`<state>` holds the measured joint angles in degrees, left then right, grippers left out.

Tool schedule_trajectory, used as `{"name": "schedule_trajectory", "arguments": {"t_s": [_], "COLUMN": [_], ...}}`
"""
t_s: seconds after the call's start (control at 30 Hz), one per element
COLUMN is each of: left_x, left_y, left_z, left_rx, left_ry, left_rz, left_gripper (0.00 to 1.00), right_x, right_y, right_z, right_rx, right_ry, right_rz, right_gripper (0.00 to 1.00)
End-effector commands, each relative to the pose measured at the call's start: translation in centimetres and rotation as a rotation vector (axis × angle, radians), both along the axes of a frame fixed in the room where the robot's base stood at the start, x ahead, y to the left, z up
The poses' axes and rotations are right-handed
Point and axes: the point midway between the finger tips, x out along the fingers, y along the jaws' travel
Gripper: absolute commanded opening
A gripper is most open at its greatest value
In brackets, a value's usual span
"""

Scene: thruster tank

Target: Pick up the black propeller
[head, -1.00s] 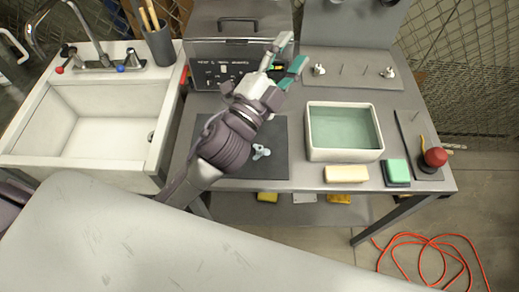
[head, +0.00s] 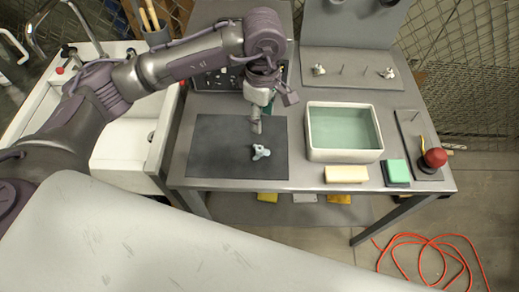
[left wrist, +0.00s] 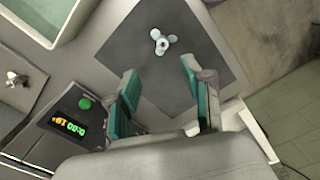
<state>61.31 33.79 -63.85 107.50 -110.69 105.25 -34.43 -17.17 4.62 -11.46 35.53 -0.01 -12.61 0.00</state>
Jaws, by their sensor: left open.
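A small pale, bluish-white propeller (head: 260,152) lies on the dark grey mat (head: 215,160) on the bench. It also shows in the left wrist view (left wrist: 160,42), beyond the fingertips. It looks light, not black; I make out no clearly black propeller. My left gripper (head: 262,116) hangs over the mat, just behind the propeller in the head view. In the left wrist view the left gripper (left wrist: 160,74) is open, with teal pads apart and nothing between them. My right gripper is not in view.
A tank of greenish water (head: 312,152) stands right of the mat. A yellow sponge (head: 346,174), a green-topped block (head: 397,172) and a red knob (head: 435,158) are at the front right. Two white fittings (head: 318,70) (head: 387,73) sit on a rear board. A control box has a lit display (left wrist: 68,124).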

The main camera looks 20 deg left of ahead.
Motion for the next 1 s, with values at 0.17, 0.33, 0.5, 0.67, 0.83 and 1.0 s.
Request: {"name": "schedule_trajectory", "arguments": {"t_s": [0.17,0.33,0.5,0.67,0.83,1.0], "left_x": [-0.2,-0.2,-0.2,-0.4,-0.5,-0.4], "left_y": [0.0,0.0,-0.1,0.1,0.3,0.3], "left_z": [-3.2,-6.3,-7.9,-9.1,-11.8,-13.1], "left_rx": [0.002,-0.002,-0.003,-0.004,-0.004,-0.004], "left_ry": [0.009,0.007,0.005,0.009,0.008,0.005], "left_rz": [0.002,0.001,0.0,0.001,0.001,-0.001], "left_gripper": [0.5,0.5,0.5,0.5,0.5,0.5], "right_x": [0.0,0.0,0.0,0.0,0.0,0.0], "right_y": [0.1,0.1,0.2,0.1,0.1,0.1], "right_z": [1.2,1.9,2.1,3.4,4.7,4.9], "right_rx": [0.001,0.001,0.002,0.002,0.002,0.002], "right_ry": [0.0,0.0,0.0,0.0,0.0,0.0], "right_rz": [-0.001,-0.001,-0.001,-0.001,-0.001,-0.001], "right_gripper": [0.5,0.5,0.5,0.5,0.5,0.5]}}
